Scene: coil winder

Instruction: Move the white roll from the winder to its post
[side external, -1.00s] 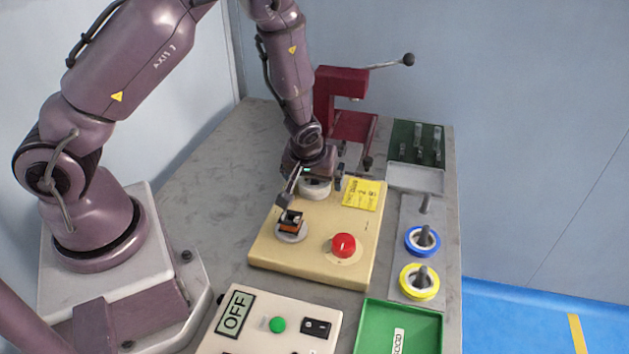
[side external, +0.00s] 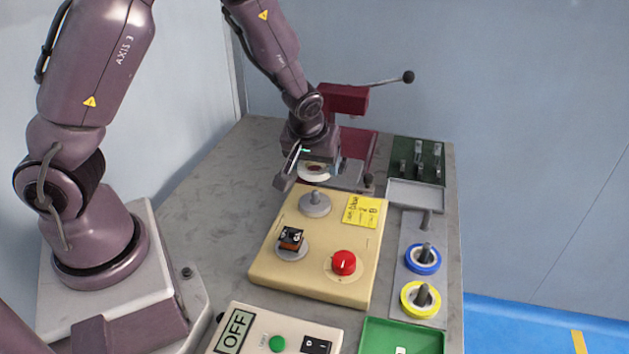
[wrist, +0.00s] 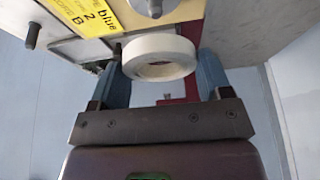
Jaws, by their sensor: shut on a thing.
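The white roll (side external: 313,171) is held between the fingers of my gripper (side external: 316,174), raised clear above the far end of the winder (side external: 308,275). In the wrist view the white roll (wrist: 159,57) sits between the two blue-grey fingers of my gripper (wrist: 158,72). The winder's far spindle (side external: 315,201) is bare. Its near spindle holds a small orange-brown and black part (side external: 291,238). On the grey post strip at the right, the far post (side external: 426,218) is empty. A blue roll (side external: 422,258) and a yellow roll (side external: 420,299) sit around the other two posts.
A red press (side external: 345,98) with a long lever stands behind my gripper. A grey tray (side external: 416,196) and a dark green rack (side external: 417,160) lie beyond the posts. A red knob (side external: 343,262) and yellow note (side external: 365,212) are on the winder. A green bin (side external: 400,338) is at the front.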

